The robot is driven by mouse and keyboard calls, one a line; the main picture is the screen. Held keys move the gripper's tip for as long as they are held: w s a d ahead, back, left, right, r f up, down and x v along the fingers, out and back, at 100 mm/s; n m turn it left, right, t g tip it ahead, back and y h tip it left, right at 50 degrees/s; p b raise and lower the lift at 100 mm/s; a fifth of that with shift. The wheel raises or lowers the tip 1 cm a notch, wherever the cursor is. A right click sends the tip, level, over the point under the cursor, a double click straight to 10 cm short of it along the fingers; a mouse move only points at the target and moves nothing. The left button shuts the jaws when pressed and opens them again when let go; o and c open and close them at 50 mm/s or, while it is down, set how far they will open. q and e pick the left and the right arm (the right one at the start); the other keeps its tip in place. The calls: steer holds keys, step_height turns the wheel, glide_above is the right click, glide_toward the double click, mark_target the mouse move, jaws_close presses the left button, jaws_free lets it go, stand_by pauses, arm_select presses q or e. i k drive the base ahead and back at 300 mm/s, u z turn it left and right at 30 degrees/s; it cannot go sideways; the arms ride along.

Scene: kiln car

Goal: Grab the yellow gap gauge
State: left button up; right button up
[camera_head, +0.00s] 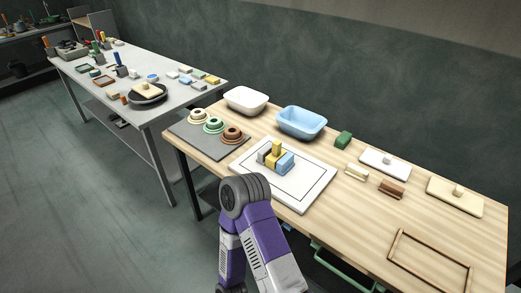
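A yellow upright piece (276,148), which looks like the yellow gap gauge, stands among small blocks on a white board (309,200) on the wooden table. A grey block (263,155) is at its left and a light blue block (287,162) at its right. A lower yellow part (273,161) is in front of it; I cannot tell whether the two are one piece. One of my purple and grey arms rises, bent, in front of the board's near edge. Neither of my grippers shows.
White (246,100) and blue (302,122) basins stand at the back of the wooden table. Ringed pieces on a grey mat (184,127) are at left. A cluttered grey table (190,102) stands beyond.

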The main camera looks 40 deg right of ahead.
mark_target(271, 161)
steer(key=z, duration=0.65)
steer(key=i, duration=0.8)
steer(key=z, duration=0.9)
